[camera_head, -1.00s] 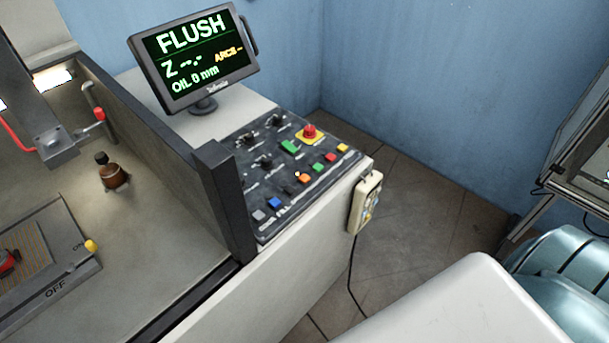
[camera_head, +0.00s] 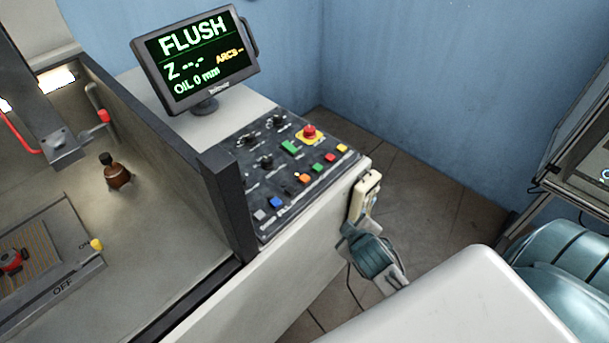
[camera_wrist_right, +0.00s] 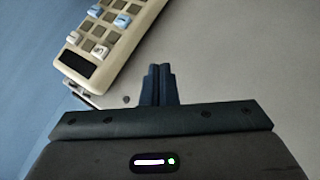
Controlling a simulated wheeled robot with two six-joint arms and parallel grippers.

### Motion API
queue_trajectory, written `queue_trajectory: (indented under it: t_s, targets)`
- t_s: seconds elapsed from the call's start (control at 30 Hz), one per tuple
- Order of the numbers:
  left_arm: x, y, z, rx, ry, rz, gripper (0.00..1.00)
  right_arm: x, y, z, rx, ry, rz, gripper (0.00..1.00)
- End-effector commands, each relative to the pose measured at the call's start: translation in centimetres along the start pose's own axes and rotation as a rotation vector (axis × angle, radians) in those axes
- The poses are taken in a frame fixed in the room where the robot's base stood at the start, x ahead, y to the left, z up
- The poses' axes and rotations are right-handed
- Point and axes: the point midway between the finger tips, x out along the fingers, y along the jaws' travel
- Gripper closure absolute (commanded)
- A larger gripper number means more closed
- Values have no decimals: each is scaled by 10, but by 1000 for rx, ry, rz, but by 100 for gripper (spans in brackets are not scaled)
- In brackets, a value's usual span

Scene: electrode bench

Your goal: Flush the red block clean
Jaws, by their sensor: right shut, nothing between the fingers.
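A small red block (camera_head: 12,261) sits on the slotted plate (camera_head: 68,275) at the left edge of the head view, inside the tank. The plate's frame is marked ON and OFF, with a yellow knob (camera_head: 97,245) at its corner. The monitor (camera_head: 196,58) reads FLUSH, Z --.- and OIL 0 mm. A beige hand pendant (camera_head: 366,192) hangs on the cabinet's side. My right gripper (camera_wrist_right: 160,70) is shut and empty; in the wrist view its fingertips are right of and below the pendant (camera_wrist_right: 107,40). My left gripper is out of view.
The control panel (camera_head: 275,215) carries several coloured buttons and a red mushroom button (camera_head: 309,131). The tank wall (camera_head: 150,125) stands between it and the tank. A brown bottle-like part (camera_head: 117,176) and a red-handled pipe (camera_head: 103,116) are inside. Floor shows right of the cabinet.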

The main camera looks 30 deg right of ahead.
Motion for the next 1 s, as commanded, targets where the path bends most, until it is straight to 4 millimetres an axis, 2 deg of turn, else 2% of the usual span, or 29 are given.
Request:
queue_trajectory:
  t_s: [0.03, 0.1, 0.27, 0.4, 0.5, 0.63, 0.8, 1.0]
  targets:
    - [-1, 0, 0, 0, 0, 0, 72, -6, 16, -18, -36, 47, 43, 100]
    - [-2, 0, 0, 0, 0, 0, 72, -14, 36, -40, -94, 113, 107, 100]
    - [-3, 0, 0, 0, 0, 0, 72, -32, 80, -94, -257, 273, 277, 100]
    - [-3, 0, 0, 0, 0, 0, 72, -45, 114, -149, -488, 449, 478, 100]
    - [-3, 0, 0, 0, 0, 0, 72, -60, 130, -190, -686, 574, 639, 100]
    - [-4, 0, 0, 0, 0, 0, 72, -84, 139, -236, -955, 721, 845, 100]
    - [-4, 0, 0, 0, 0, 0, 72, -113, 130, -282, -1327, 886, 1105, 100]
    - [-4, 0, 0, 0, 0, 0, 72, -130, 104, -310, -1792, 1048, 1376, 100]
